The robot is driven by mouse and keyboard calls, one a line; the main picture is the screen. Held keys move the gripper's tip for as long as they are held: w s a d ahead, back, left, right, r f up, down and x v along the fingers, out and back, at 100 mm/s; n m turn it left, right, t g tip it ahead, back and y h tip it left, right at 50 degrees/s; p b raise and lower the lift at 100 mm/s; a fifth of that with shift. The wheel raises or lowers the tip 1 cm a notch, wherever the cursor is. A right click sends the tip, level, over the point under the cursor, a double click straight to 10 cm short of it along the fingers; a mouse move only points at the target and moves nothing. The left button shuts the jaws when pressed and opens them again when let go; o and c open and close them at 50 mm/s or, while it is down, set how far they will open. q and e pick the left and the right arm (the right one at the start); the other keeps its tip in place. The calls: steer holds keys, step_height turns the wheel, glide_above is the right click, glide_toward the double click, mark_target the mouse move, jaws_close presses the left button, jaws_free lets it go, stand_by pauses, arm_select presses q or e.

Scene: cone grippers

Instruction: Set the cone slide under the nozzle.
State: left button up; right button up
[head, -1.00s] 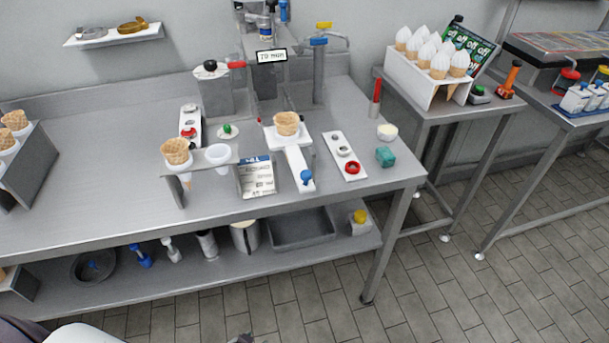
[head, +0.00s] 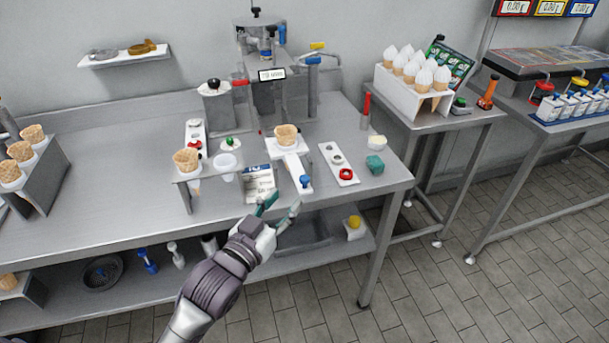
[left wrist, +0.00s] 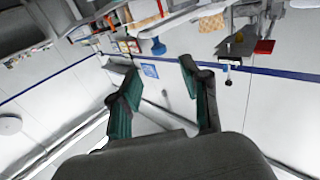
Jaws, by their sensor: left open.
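The cone slide (head: 292,162) is a white bar with a blue knob (head: 305,181) at its near end. It lies on the steel table in front of the dispensing machine (head: 268,92), and a waffle cone (head: 286,134) stands at its far end. The nozzle itself is hard to make out under the machine's head. My left gripper (head: 281,203) is open and empty, at the table's front edge, nearer than the blue knob and a little to its left. The left wrist view shows its two green fingers (left wrist: 158,75) spread, with the blue knob (left wrist: 158,47) beyond them. My right gripper is not in view.
A cone holder (head: 203,172) with one cone and a white cup stands left of a printed card (head: 259,186). The table's left middle is clear.

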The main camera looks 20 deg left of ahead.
mark_target(302, 180)
arm_select(q)
steer(key=w, duration=0.3)
steer(key=w+d, duration=0.1)
steer(key=w, duration=0.2)
steer(key=w+d+p, duration=0.1)
steer(key=w, duration=0.2)
steer(key=shift+a, duration=0.1)
jaws_close()
